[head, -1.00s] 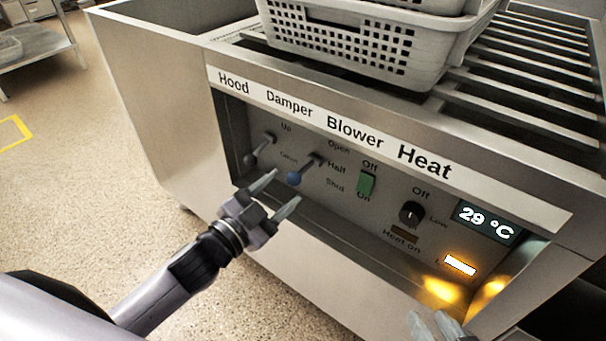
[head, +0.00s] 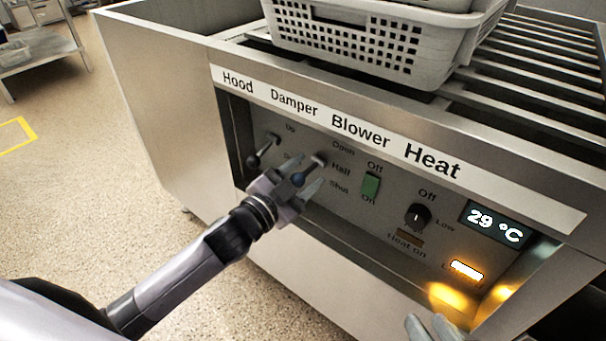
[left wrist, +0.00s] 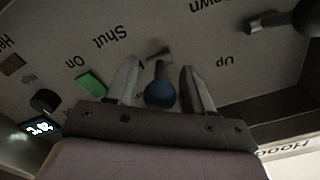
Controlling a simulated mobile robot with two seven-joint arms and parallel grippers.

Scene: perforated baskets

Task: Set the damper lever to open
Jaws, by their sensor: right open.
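The damper lever, with its blue ball knob (head: 298,179), sticks out of the control panel under the "Damper" label, beside the words Open, Half and Shut. Which setting it is at I cannot tell for sure. My left gripper (head: 306,174) is at this lever with its fingers apart. In the left wrist view the blue knob (left wrist: 160,95) sits between the two open fingers (left wrist: 160,80), with a gap visible on each side. My right gripper (head: 432,327) shows only its fingertips at the bottom edge, apart and empty, below the panel.
The hood lever with a dark knob (head: 253,161) is just left of the damper lever. A green blower switch (head: 371,185) and a black heat knob (head: 417,214) are to the right. The panel is recessed under a metal ledge. A perforated basket (head: 350,45) stands on top.

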